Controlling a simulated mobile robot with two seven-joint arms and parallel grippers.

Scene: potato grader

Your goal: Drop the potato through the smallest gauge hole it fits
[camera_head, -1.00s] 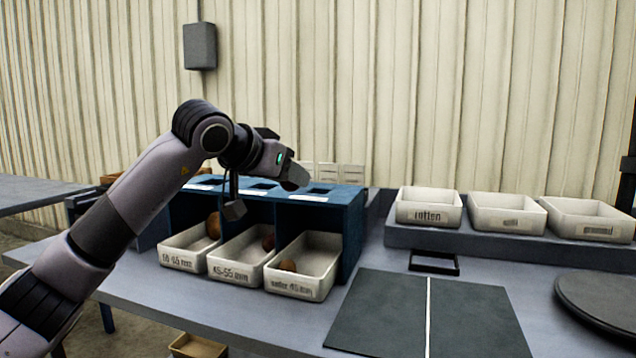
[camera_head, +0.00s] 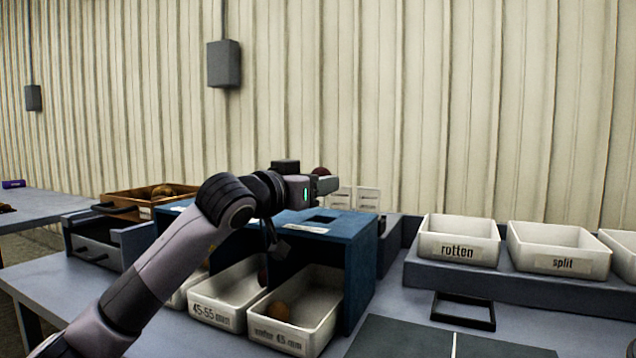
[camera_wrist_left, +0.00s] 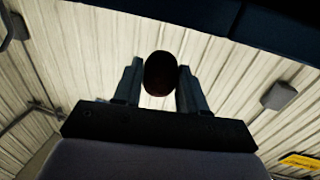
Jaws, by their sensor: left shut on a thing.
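My left gripper (camera_head: 324,184) is shut on a dark reddish-brown potato (camera_head: 321,171), held above the blue gauge box (camera_head: 357,249). In the left wrist view the dark potato (camera_wrist_left: 160,74) sits between the two fingers of the left gripper (camera_wrist_left: 158,82). One gauge hole (camera_head: 322,218) shows in the box top at the right; my arm hides the other holes. Below, the "under 45 mm" tray (camera_head: 277,335) holds a brown potato (camera_head: 281,311). The "45-55 mm" tray (camera_head: 209,316) is left of it, and a third tray is mostly hidden. My right gripper is not in view.
Trays marked "rotten" (camera_head: 457,250) and "split" (camera_head: 562,264) stand on a raised shelf at the right. A small black frame (camera_head: 463,323) lies before them. A wooden crate (camera_head: 124,204) and a grey drawer unit (camera_head: 95,251) are at the left.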

